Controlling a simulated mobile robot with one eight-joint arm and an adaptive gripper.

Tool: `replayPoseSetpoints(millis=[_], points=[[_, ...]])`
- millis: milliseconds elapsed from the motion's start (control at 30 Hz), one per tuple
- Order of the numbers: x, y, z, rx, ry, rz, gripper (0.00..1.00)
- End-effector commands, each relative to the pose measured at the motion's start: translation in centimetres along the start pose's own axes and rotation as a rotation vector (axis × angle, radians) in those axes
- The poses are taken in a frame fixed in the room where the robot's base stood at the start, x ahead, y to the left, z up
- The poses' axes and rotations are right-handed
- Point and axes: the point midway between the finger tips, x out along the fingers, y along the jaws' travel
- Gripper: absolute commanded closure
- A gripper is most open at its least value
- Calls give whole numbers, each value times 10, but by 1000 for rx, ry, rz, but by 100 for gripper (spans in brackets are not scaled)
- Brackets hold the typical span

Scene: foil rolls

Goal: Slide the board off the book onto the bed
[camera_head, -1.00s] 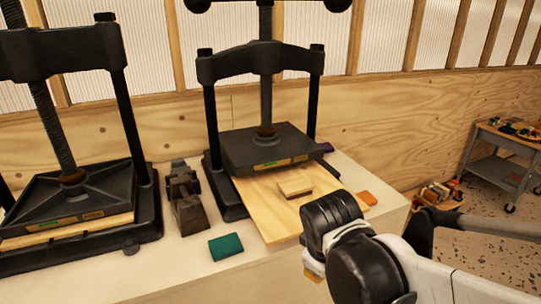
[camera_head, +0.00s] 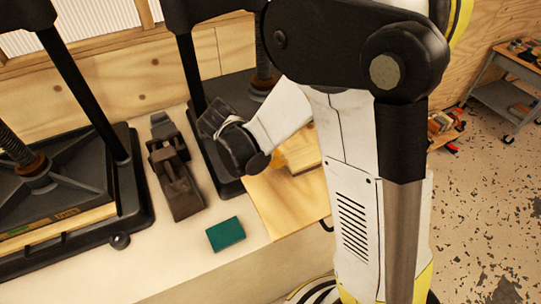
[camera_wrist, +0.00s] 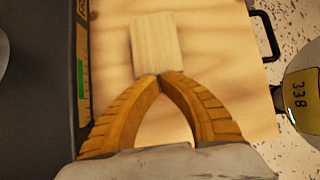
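The small pale wooden board (camera_wrist: 155,42) lies near the middle of the plywood bed (camera_wrist: 228,85); part of it also shows beside my arm in the head view (camera_head: 300,148). I cannot make out a separate book under it. My gripper (camera_wrist: 161,76) points down over the board, its two orange fingers curved in with their tips together. The tips overlap the board in the wrist view; whether they touch it I cannot tell.
The black press plate (camera_wrist: 40,90) stands close on the left in the wrist view. A black handle (camera_wrist: 266,36) sticks out from the bed's edge. A green block (camera_head: 226,234) and a dark metal tool (camera_head: 175,178) lie on the worktop. A second press (camera_head: 70,190) stands left.

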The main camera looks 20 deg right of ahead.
Motion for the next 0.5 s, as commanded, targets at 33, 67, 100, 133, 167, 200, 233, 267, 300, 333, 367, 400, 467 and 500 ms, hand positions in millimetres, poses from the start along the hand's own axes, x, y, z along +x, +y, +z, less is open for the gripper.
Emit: replayPoseSetpoints(millis=[33, 67, 100, 133, 167, 200, 233, 267, 300, 333, 367, 400, 467, 500], points=[[8, -1, 10, 4, 0, -2, 100], [12, -1, 16, 6, 0, -3, 100], [17, -1, 23, 5, 0, -2, 100], [21, -1, 28, 6, 0, -2, 100], [24, -1, 33, 5, 0, -3, 100], [29, -1, 40, 5, 0, -2, 100], [32, -1, 45, 6, 0, -2, 100], [36, 0, 49, 5, 0, -2, 100], [40, 0, 55, 5, 0, -2, 100], [42, 0, 58, 5, 0, -1, 100], [44, 0, 62, 4, 0, 0, 100], [48, 0, 62, 3, 0, 0, 100], [54, 0, 56, 1, 0, 1, 100], [56, 0, 54, 0, 0, 1, 100]])
